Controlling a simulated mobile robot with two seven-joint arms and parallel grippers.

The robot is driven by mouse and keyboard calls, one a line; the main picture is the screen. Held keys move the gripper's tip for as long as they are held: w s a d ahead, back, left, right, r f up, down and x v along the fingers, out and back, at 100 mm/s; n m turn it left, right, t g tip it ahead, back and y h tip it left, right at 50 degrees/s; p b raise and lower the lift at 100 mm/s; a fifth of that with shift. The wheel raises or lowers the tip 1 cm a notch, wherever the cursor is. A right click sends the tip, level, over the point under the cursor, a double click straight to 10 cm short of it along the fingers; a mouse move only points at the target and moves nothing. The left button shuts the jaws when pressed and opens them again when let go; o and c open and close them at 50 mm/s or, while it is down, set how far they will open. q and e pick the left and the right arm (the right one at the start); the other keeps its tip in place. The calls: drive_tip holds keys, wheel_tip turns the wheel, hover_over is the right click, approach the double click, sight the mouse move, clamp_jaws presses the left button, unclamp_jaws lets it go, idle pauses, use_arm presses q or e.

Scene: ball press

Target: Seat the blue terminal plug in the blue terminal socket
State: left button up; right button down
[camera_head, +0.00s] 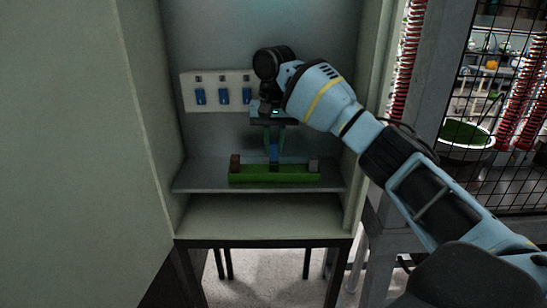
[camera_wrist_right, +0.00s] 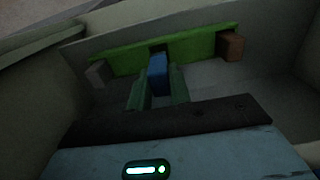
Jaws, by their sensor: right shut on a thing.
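The blue plug (camera_head: 274,153) is between the fingers of my right gripper (camera_head: 274,145), which points down over the middle of a green bar (camera_head: 290,173) on the cabinet shelf. In the right wrist view the blue plug (camera_wrist_right: 158,72) sits between two green fingers, against a dark gap in the middle of the green bar (camera_wrist_right: 197,47). The plug's lower end is hidden, so I cannot tell whether it is in the bar or just above it. No socket marked blue can be made out clearly. My left gripper is not in view.
A brown block (camera_head: 235,162) and a grey block (camera_head: 313,165) stand at the bar's two ends. A pale panel (camera_head: 211,78) with blue pieces (camera_head: 200,96) is on the back wall. Cabinet walls close in both sides; the shelf (camera_head: 200,180) is bare left of the bar.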

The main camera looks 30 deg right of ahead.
sight(274, 157)
wheel_tip(274, 157, down, 4)
drive_tip(key=shift+f, duration=0.1)
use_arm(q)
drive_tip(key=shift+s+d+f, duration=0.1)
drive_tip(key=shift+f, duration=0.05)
use_arm(e)
drive_tip(key=c, duration=1.3)
unclamp_jaws()
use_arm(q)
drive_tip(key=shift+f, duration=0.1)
use_arm(e)
wheel_tip(274, 157, up, 10)
drive_tip(key=shift+p, duration=0.35)
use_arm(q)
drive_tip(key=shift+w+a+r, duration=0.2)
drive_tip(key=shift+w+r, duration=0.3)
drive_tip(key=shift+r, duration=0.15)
use_arm(e)
drive_tip(key=shift+r, duration=1)
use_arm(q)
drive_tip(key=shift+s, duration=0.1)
